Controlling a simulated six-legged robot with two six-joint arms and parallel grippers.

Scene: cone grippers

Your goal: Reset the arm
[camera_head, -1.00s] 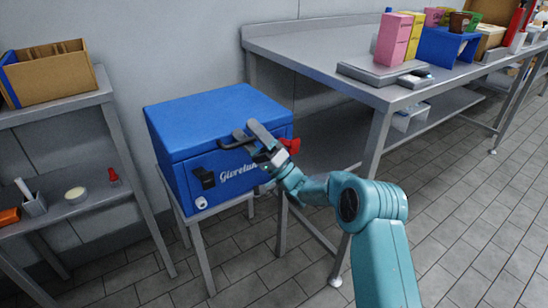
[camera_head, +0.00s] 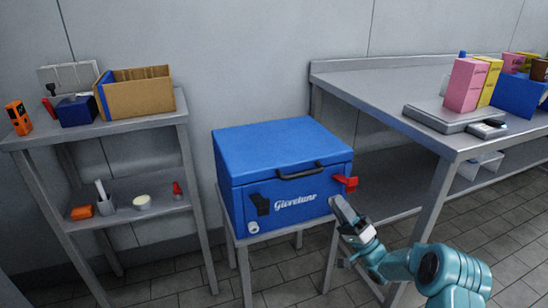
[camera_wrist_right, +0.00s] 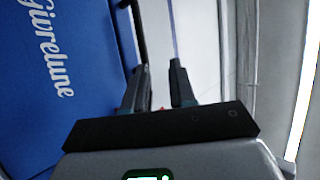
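My right arm (camera_head: 410,265) comes in from the lower right. My right gripper (camera_head: 343,212) is in front of the right end of a blue cooler box (camera_head: 275,182), apart from it. In the right wrist view its two dark fingers (camera_wrist_right: 158,72) stand apart with nothing held between them. The box's lid is down, with a dark handle (camera_head: 302,172) at its front edge. The box front with white lettering also shows in the right wrist view (camera_wrist_right: 55,60). My left gripper is not in view.
The box stands on a small metal stand (camera_head: 238,262). A red latch-like part (camera_head: 347,183) sticks out at its right. A shelf unit (camera_head: 150,125) with a cardboard box (camera_head: 138,92) stands left. A long metal table (camera_head: 400,85) with cartons (camera_head: 465,84) stands right.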

